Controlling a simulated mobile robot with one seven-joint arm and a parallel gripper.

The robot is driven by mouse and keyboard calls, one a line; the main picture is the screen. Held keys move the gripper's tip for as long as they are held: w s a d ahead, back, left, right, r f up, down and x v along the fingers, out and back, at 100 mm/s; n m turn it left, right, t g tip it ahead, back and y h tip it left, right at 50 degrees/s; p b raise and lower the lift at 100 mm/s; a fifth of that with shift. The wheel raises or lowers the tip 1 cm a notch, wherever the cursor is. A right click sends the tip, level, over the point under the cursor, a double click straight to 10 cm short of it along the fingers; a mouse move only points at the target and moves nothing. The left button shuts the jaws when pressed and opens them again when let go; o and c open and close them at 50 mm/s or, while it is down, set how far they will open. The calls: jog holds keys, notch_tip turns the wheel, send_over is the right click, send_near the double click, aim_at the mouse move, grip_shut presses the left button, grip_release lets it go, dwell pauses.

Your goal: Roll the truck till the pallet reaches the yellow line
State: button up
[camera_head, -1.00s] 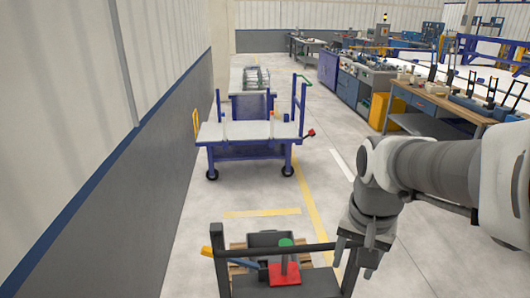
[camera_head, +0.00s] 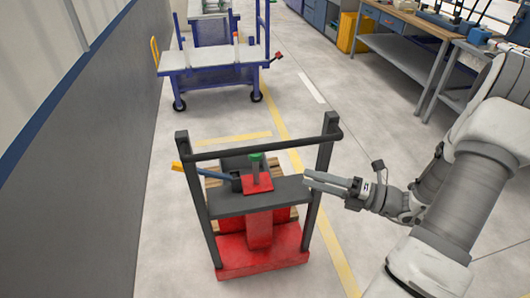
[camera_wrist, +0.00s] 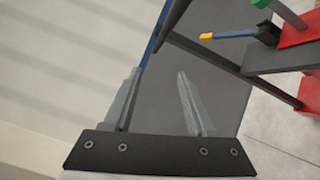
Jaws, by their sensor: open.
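The red pallet truck (camera_head: 258,246) stands upright in the lower middle of the head view, with a dark handle frame whose top bar (camera_head: 268,142) faces me. A wooden pallet (camera_head: 212,182) shows partly behind the frame; a dark box sits over it and the frame hides much of it. A short yellow line (camera_head: 234,138) crosses the floor beyond the pallet, with bare floor between. My gripper (camera_head: 306,181) is open and empty, close to the frame's right post in the picture. In the wrist view, my open fingers (camera_wrist: 157,74) are apart from the frame's dark bars (camera_wrist: 230,66).
A blue cart (camera_head: 212,82) with a light top stands beyond the yellow line. A grey wall (camera_head: 90,170) runs along the left. A long yellow line (camera_head: 337,262) runs along the truck's right side. Workbenches (camera_head: 410,48) stand at the back right; the floor between is clear.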

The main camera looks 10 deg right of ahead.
aim_at(267, 149)
jog(key=w+a+m+t, duration=0.1)
jog(key=w+a, duration=0.2)
jog(key=w, duration=0.1)
jog(key=w+a+m+t+h+b, duration=0.1)
jog(key=w+a+m, duration=0.1)
jog(key=w+a, duration=0.1)
jog(key=w+a+m+t, duration=0.1)
jog(key=w+a, duration=0.2)
jog(key=w, duration=0.2)
jog(key=shift+w+r+t+b, duration=0.3)
jog(key=shift+w+r+b, duration=0.05)
jog(key=shift+w, duration=0.05)
grip_shut()
dwell(1.2)
